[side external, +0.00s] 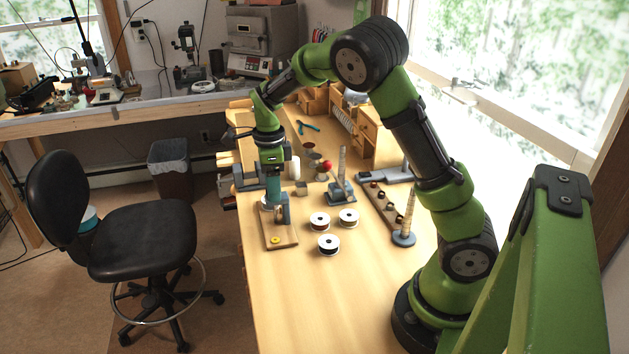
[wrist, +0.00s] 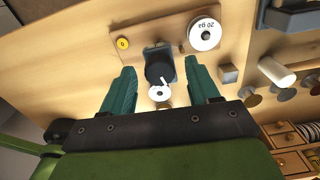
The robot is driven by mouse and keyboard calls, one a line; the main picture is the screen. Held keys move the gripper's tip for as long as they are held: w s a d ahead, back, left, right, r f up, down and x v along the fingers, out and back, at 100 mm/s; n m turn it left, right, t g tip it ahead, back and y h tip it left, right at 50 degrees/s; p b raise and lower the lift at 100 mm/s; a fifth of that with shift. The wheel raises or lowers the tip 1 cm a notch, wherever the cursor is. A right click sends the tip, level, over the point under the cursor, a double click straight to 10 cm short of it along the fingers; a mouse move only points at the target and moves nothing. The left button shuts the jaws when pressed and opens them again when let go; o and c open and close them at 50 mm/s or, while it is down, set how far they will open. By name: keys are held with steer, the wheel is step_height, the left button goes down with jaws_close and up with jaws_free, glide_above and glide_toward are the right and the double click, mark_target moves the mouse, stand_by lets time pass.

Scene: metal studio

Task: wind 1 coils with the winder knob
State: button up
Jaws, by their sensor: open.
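The winder shows in the wrist view as a wooden base board (wrist: 137,20) with a bluish metal stand. Its dark round knob (wrist: 160,68) carries a white pointer line and sits between and just beyond the fingertips of my gripper (wrist: 165,82). The teal fingers are apart and empty, one on each side of the knob. A white spool (wrist: 204,33) labelled "20 ga" is at the right end of the board. A yellow disc (wrist: 123,43) is at its left end. In the side external view my gripper (side external: 273,195) points down over the winder board (side external: 281,243), hiding much of the winder.
Several white wire spools (side external: 328,244) stand on the bench right of the winder. A ring mandrel on a stand (side external: 342,180) and a tapered post (side external: 407,222) are farther right. A small grey block (wrist: 228,73) and a pale cylinder (wrist: 276,71) lie nearby. The front bench area is clear.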

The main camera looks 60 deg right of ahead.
steer(key=shift+r, duration=0.1)
step_height(320, 180, up, 17)
stand_by(0.4)
